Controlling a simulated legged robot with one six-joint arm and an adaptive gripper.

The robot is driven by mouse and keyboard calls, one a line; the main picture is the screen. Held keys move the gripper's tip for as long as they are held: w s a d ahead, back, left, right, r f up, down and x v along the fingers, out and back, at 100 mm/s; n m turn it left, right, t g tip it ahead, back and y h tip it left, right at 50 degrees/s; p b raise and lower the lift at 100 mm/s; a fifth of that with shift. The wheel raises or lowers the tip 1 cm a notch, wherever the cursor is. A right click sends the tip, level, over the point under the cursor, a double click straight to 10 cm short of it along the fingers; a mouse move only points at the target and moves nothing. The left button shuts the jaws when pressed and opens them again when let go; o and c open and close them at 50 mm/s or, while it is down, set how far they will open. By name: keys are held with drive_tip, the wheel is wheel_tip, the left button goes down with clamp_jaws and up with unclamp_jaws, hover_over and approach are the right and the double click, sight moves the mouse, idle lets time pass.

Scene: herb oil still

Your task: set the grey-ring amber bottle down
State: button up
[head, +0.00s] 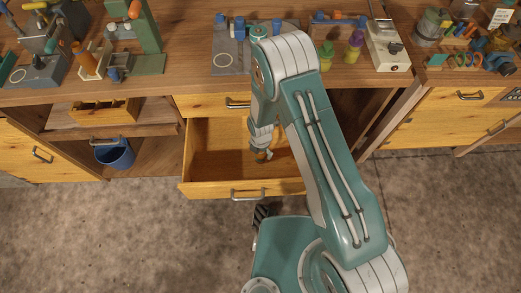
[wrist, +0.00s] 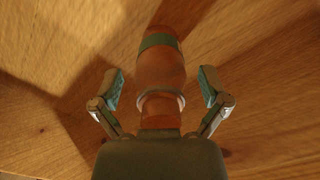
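The amber bottle (wrist: 160,70) lies between my fingers in the wrist view, with a pale grey ring (wrist: 160,98) around its narrower part and a green band near its far end. My gripper (wrist: 160,88) is open, with a visible gap between each finger pad and the bottle. In the head view my gripper (head: 262,153) is low inside the open drawer (head: 215,165). A small orange bit of the bottle (head: 261,158) shows there, mostly hidden by my gripper. Whether the bottle fully rests on the drawer floor is hard to tell.
The drawer's front wall and handle (head: 248,194) are close by my gripper. The workbench top (head: 185,60) above holds a grey tray (head: 228,62), small bottles (head: 326,55) and a white box (head: 388,45). A blue bucket (head: 115,153) sits on the lower shelf at left.

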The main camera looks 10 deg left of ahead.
drive_tip(key=shift+r, duration=0.1)
wheel_tip(320, 180, up, 12)
idle(0.6)
drive_tip(key=d+r+m+t, duration=0.1)
drive_tip(key=d+r+m, duration=0.35)
drive_tip(key=r, duration=0.35)
drive_tip(key=d+r+m+t, duration=0.1)
drive_tip(key=d+r+m, duration=0.35)
drive_tip(key=r, duration=0.45)
drive_tip(key=d+r+m+t, duration=0.1)
drive_tip(key=d+r+m, duration=0.3)
drive_tip(key=r+m, duration=0.3)
drive_tip(key=s+d+r+m+t, duration=0.2)
drive_tip(key=s+d+r+m, duration=0.8)
drive_tip(key=s+r+m, duration=0.3)
drive_tip(key=shift+s+d+r+m+t, duration=0.2)
drive_tip(key=shift+s+d+m+t, duration=0.15)
drive_tip(key=shift+s+m, duration=0.5)
drive_tip(key=shift+w, duration=0.15)
